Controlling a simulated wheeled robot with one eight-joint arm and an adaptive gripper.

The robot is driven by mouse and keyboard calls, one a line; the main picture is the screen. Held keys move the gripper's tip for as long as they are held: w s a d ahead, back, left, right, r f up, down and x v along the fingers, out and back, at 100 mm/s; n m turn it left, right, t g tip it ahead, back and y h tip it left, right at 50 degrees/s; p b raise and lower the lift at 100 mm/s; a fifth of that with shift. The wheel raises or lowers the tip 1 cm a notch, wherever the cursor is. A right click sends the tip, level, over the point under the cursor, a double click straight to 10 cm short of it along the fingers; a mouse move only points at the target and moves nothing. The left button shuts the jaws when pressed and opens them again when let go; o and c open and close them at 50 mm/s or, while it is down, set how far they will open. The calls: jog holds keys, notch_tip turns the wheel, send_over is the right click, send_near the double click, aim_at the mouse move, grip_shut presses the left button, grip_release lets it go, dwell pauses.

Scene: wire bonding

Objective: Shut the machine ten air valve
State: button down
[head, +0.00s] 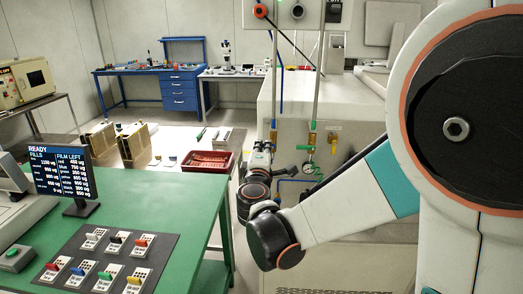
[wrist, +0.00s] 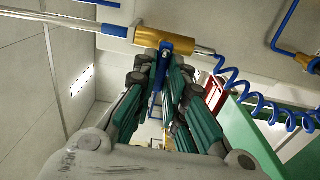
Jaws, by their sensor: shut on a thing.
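The air valve shows in the wrist view as a brass body (wrist: 165,40) on a silver pipe, with a blue lever (wrist: 158,72) standing out from it, roughly across the pipe. My gripper (wrist: 157,84) has its green-and-grey fingers on both sides of this lever, shut on it, close to the brass body. The fingers hide part of the lever. In the head view my gripper (head: 267,144) is at the front of the pale machine (head: 290,95), by the lower end of the left upright pipe. The lever cannot be made out there.
A coiled blue hose (wrist: 265,105) hangs close by in the wrist view. The green table (head: 170,215) stands left, with a red tray (head: 207,162) beyond it.

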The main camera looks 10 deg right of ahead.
dwell(0.3)
jog(key=c, duration=1.6)
grip_release()
jog(key=shift+s, duration=0.1)
jog(key=shift+c, duration=0.2)
